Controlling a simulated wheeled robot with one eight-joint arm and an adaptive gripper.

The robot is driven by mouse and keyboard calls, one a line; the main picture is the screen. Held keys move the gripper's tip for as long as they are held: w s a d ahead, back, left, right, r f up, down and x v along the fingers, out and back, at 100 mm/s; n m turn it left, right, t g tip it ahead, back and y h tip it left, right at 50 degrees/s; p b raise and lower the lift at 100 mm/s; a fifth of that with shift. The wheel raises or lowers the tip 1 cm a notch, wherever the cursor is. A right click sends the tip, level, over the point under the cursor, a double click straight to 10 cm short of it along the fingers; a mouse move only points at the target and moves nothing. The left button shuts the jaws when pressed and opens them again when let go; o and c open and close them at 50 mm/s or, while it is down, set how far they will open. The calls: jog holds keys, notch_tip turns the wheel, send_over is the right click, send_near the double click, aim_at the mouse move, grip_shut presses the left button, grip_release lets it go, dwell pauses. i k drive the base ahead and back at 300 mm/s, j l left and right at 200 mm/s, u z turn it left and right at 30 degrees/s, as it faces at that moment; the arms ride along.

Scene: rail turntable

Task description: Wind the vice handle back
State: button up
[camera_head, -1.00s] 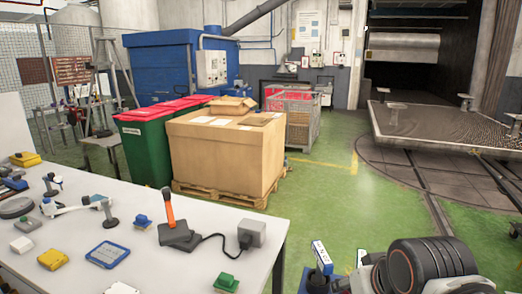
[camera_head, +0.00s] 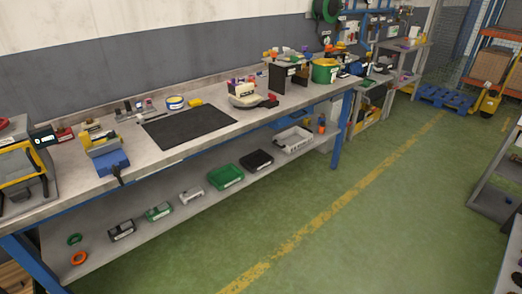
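A blue and yellow device that looks like the vice (camera_head: 108,160) sits at the front edge of the long grey workbench (camera_head: 215,143), left of the dark mat. A small dark part sticks out at its front, but it is too small to tell whether this is the handle. My gripper is not in view.
A black mat (camera_head: 190,128) lies on the bench, with a red and white tool (camera_head: 252,97) to its right. The lower shelf (camera_head: 150,229) holds a green bin (camera_head: 226,176) and other small items. Green floor with a yellow line (camera_head: 305,241) is clear in front.

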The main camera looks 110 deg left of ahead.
aim_at(115, 171)
jog(key=k+u, duration=0.15)
jog(key=u, duration=4.4)
